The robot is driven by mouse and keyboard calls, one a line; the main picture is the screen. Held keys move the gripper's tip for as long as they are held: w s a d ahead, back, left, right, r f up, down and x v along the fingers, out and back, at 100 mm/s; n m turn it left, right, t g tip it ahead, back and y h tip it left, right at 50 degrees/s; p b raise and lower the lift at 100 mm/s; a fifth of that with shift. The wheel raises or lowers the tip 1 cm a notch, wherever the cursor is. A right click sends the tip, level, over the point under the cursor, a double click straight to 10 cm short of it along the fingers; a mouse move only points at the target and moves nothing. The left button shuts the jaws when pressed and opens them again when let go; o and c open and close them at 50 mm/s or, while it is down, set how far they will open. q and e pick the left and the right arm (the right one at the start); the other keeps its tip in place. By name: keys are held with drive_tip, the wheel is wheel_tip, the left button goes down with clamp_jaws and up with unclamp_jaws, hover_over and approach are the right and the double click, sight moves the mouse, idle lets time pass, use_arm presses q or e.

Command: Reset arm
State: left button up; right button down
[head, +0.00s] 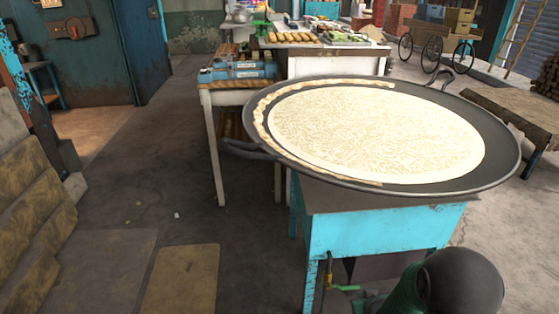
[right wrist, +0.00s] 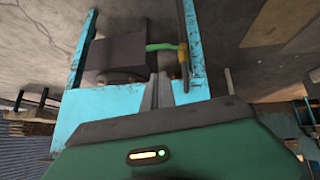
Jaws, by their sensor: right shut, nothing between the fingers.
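My right arm (head: 455,280) shows at the lower right of the head view, below and in front of the wide pan. In the right wrist view my right gripper (right wrist: 159,88) has its two fingers together and empty. It points towards the turquoise stand, with a green-handled valve (right wrist: 160,47) beyond the fingertips. In the head view the green gripper body (head: 408,292) is partly cut off by the bottom edge. My left gripper is in neither view.
The large dark pan (head: 505,160) holds a pale layer (head: 375,130) with a browned rim along its left. It rests on the turquoise stand (head: 385,230). A white table (head: 335,65) with food stands behind. Stone blocks (head: 35,190) lie at left; the floor between (head: 150,170) is mostly clear.

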drive_tip(key=s+a+r+m+g+y, duration=0.1)
drive_tip(key=s+a+r+g, duration=0.3)
drive_tip(key=s, duration=0.5)
drive_tip(key=s+a+r+g, duration=0.1)
drive_tip(key=s+a+r, duration=0.4)
drive_tip(key=s, duration=0.4)
drive_tip(key=w+p+v, duration=0.2)
drive_tip(key=p+v, duration=0.8)
drive_tip(key=v, duration=0.1)
drive_tip(key=w+d+r+p+v, duration=0.1)
drive_tip(key=w+p+v, duration=0.1)
drive_tip(key=p+v, duration=0.9)
drive_tip(key=shift+w+r+g+p, duration=0.25)
drive_tip(key=shift+w+g+p, duration=0.05)
drive_tip(key=shift+w+g, duration=0.1)
